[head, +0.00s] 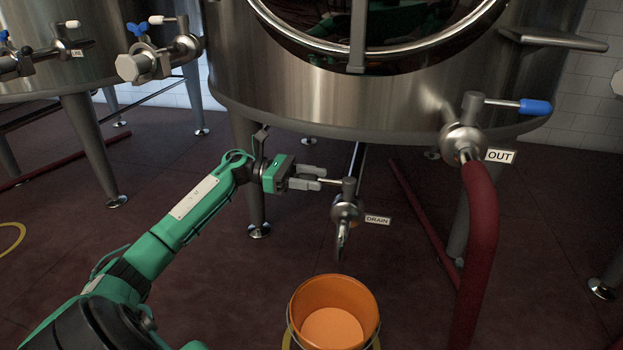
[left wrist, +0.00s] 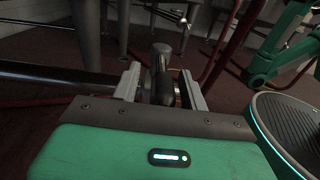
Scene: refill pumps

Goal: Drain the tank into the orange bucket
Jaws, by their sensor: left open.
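The steel tank (head: 300,90) stands on legs. Its drain valve (head: 347,208), by a DRAIN label (head: 377,220), hangs below it with the spout pointing down. The valve's lever (head: 338,182) points left toward my gripper. The orange bucket (head: 333,312) stands on the floor below and in front of the spout. No stream shows between them. My left gripper (head: 312,178) is open, its fingertips at the lever's left end. In the left wrist view, the lever and valve body (left wrist: 162,75) show between the open fingers (left wrist: 162,88); contact cannot be told. My right gripper is out of view.
The OUT valve (head: 464,140) with a blue-tipped handle (head: 535,106) and a thick red hose (head: 478,250) is at the right. Another tank with valves (head: 145,62) stands at the left. Dark red floor (head: 230,290) lies open left of the bucket.

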